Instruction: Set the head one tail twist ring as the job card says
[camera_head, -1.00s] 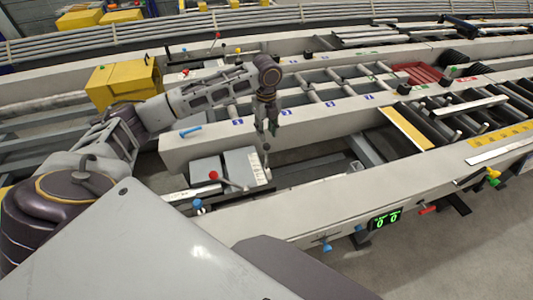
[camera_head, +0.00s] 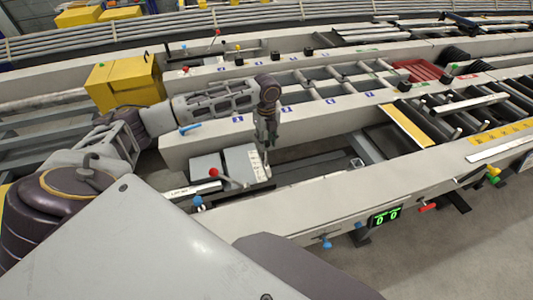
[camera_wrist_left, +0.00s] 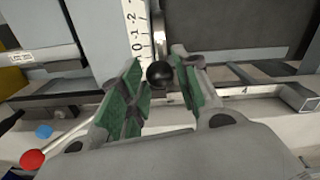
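The head is a grey box (camera_head: 207,167) at centre left in the head view. On it is a white scale strip (camera_head: 256,160); in the left wrist view the scale (camera_wrist_left: 137,30) shows the figures 0, 1 and 2. A black ball knob (camera_wrist_left: 160,75) stands beside the scale there. My left gripper (camera_head: 266,143) points down over the right end of the box. In the wrist view its green-padded fingers (camera_wrist_left: 159,88) are open, one on each side of the knob, with narrow gaps showing. The ring itself I cannot make out. My right gripper is not in view.
A red-ball lever (camera_head: 213,172) and a blue knob (camera_head: 198,201) are left of the gripper. A yellow box (camera_head: 122,82) stands behind my left arm. A green display reading 0 0 (camera_head: 385,217) is on the front rail (camera_head: 330,205). No job card is readable.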

